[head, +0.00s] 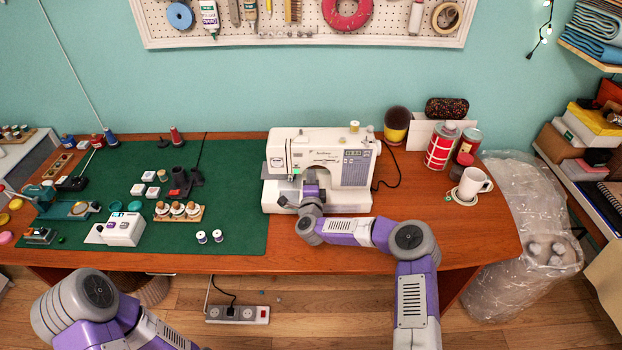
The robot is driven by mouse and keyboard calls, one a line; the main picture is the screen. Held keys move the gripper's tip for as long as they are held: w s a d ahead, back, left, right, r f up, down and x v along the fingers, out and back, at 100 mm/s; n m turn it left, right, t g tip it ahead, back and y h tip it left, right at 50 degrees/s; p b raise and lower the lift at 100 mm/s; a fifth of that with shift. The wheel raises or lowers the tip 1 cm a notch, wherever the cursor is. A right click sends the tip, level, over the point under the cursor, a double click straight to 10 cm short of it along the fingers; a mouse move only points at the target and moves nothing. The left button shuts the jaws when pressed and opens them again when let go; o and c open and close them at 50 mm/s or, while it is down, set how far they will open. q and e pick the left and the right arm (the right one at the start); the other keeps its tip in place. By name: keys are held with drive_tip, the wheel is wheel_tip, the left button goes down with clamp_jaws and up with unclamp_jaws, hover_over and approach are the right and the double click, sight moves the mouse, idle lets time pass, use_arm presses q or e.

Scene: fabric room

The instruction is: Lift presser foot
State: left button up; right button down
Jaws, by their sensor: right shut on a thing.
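A white sewing machine (348,160) stands upright on the table, partly on the green mat's right edge. The gripper is shut there on a part of the machine. The presser foot and its lever are hidden or too small to make out behind the gripper. My left arm shows at the lower left in front of the table, and its gripper is out of view.
The green mat (230,215) holds thread spools (178,209), a white box device (124,229) and several small tools. A white mug (470,184) and red cans (441,148) stand right of the machine. The wooden table (450,222) is bare near its front right.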

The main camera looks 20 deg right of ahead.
drive_tip(key=c, duration=1.3)
unclamp_jaws()
drive_tip(key=p+v, duration=0.1)
drive_tip(key=v, duration=0.6)
drive_tip(key=shift+s+a+r, duration=0.1)
drive_tip(key=shift+s, duration=0.2)
